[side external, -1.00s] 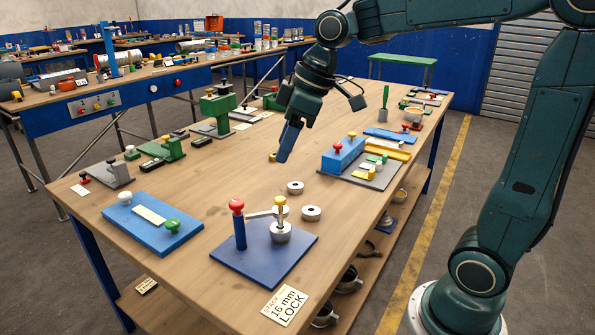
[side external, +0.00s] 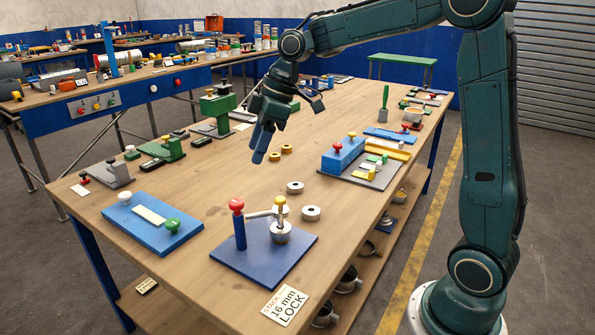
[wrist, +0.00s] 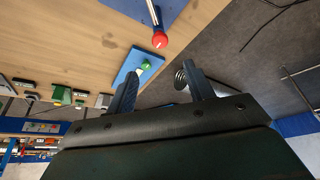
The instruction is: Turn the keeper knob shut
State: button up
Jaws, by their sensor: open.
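The red knob (side external: 236,205) tops a blue post on a dark blue baseplate (side external: 290,252) at the near end of the bench. Whether the arm touches the spindle is unclear. A card reading "STACK 16 mm LOCK" (side external: 286,305) lies at the plate's front. My gripper (side external: 259,157) is open and empty, above the bench and behind the red knob, clear of it. The wrist view shows both fingers (wrist: 161,76) apart and the red knob (wrist: 160,40) beyond them.
A blue plate with white and green knobs (side external: 152,222) lies left of the fixture. Loose silver rings (side external: 311,213) and two gold rings (side external: 275,156) lie behind it. A blue block (side external: 344,155) stands at the right. The bench between is mostly clear.

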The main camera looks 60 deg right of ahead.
aim_at(237, 202)
jog(key=x, duration=1.3)
jog(key=shift+c, duration=0.4)
jog(key=c, duration=0.9)
